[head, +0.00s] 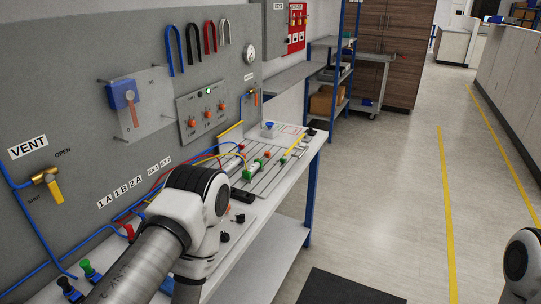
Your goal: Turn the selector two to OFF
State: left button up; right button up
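A grey selector panel (190,106) is mounted on the upright grey board, up and left of the picture's middle. It carries three orange selector knobs in a row; the middle one (208,118) appears to be selector two. The small labels and the knobs' exact positions are too small to read.
A blue isolator with a red handle (122,95) is left of the panel, and a yellow-handled vent valve (47,182) is farther left. Several coloured hooks hang above. A bench (290,172) with hoses and fittings lies below. Open floor (395,200) is to the right.

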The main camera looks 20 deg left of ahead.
aim_at(225, 238)
jog(key=k+l+u, duration=0.1)
jog(key=u, duration=0.3)
jog(key=l+u, duration=0.15)
jog(key=u, duration=0.25)
jog(key=l+u, duration=0.15)
jog(key=u, duration=0.3)
jog(key=i, duration=0.1)
